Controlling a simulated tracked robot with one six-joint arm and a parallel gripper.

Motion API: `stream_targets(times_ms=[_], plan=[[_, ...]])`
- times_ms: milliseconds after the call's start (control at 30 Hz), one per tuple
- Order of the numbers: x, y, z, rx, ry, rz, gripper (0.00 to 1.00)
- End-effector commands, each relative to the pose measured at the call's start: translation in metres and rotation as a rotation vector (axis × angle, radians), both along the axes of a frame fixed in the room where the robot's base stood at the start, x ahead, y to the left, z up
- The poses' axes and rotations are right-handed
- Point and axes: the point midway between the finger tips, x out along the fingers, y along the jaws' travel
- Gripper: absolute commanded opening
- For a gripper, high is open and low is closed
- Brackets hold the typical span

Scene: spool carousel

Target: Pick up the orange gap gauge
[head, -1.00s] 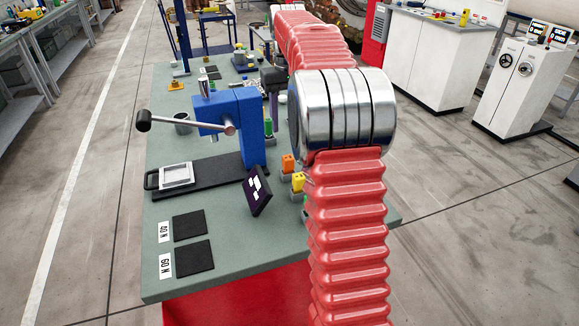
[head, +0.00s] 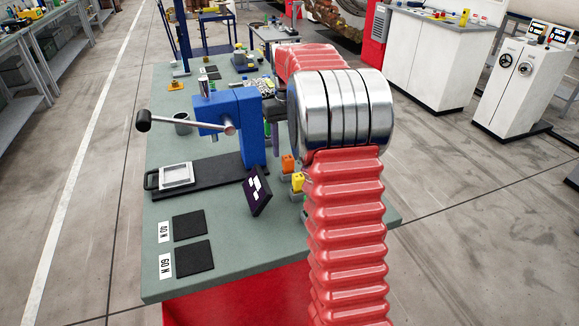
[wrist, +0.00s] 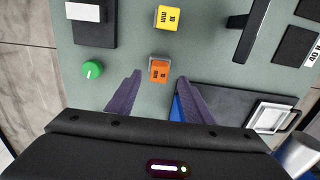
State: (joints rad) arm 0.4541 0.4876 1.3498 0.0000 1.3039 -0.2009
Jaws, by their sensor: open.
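The orange gap gauge (wrist: 159,70) is a small block with dark marking, seated in a grey holder on the green bench top. It also shows in the head view (head: 288,163), just left of my red arm. In the wrist view my gripper (wrist: 160,76) is open, its two dark purple fingers apart, with the gauge appearing between the fingertips. Nothing is held. I cannot tell how far the fingertips are above the gauge. My arm and the blue press hide most of the gripper in the head view.
A yellow gauge (wrist: 167,18) stands close beyond the orange one. A green round knob (wrist: 92,69) lies to the left. The blue press (head: 236,115) with its lever and a dark tilted plate (head: 257,191) stand nearby.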

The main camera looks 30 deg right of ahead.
Motion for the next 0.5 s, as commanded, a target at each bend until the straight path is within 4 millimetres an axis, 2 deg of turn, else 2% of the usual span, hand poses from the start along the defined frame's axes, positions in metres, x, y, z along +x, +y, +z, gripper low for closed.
stream_targets(times_ms=[267,500], plan=[[0.000,0.000,-0.004,0.000,0.001,0.000,0.47],[-0.002,-0.001,-0.033,0.002,0.004,0.000,0.47]])
